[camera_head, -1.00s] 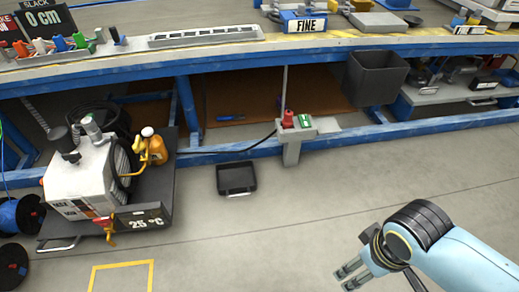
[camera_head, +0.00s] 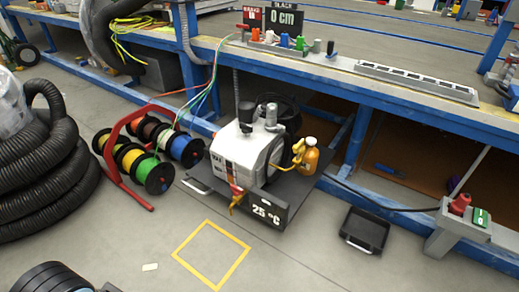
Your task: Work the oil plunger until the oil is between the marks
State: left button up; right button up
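The grey-white pump unit (camera_head: 246,150) stands on a dark wheeled cart (camera_head: 292,190) in the middle of the camera_head view. An orange oil bottle (camera_head: 307,158) with yellow fittings is at its right side. The plunger and the oil marks are too small to make out. A red and yellow valve (camera_head: 236,196) hangs at the cart's front, beside a "25 °C" display (camera_head: 267,212). A black ribbed part of my arm shows at the bottom left corner. Neither gripper's fingertips are visible.
A yellow floor square (camera_head: 240,262) lies in front of the cart. Cable reels (camera_head: 158,174) on a red stand and a thick black hose (camera_head: 40,165) are at left. A black tray (camera_head: 364,229) and a post with red and green buttons (camera_head: 459,222) are at right. The blue bench runs behind.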

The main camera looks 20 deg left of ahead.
pick_arm(q)
grip_shut()
dwell(0.8)
jog(key=shift+w, duration=0.1)
